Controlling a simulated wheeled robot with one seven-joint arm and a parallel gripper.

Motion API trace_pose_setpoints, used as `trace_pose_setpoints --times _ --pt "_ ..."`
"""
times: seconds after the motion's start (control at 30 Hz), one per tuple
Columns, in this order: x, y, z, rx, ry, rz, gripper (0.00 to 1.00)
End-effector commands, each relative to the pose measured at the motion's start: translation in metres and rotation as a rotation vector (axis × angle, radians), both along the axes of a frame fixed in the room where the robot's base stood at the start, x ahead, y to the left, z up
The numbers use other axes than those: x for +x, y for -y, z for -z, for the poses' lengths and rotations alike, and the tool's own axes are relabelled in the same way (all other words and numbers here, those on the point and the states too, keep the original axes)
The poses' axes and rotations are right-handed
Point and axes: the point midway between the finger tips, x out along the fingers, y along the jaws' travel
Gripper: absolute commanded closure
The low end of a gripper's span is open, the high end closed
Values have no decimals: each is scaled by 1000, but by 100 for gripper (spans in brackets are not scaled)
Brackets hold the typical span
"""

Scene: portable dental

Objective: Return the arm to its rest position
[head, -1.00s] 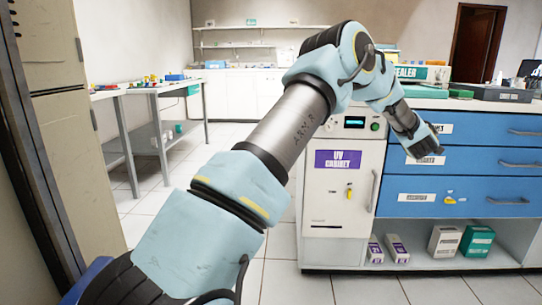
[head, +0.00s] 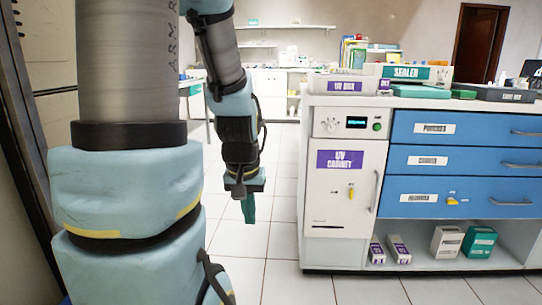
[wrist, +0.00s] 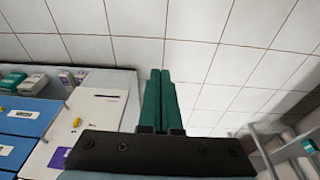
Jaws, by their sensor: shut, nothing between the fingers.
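My arm stands close on the left of the head view and bends over so that its forearm hangs down. My gripper (head: 249,208) points down at the floor, left of the UV cabinet (head: 341,190) and apart from it. In the wrist view my gripper's two green fingers (wrist: 160,100) lie side by side against each other, with nothing between them. Below them is only tiled floor.
The white counter unit with blue drawers (head: 440,160) stands on the right, with small boxes (head: 447,241) on its low shelf. A sealer (head: 405,73) sits on top. A tall beige locker is at the far left. Tiled floor (head: 275,240) is clear between.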

Motion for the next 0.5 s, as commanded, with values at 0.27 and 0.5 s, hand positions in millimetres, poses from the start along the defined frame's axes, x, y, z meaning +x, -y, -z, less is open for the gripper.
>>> trace_pose_setpoints --times 0.27,0.5 --pt "-32 -18 -43 25 -67 -4 100" --pt "-31 -18 -105 24 -66 -4 100"
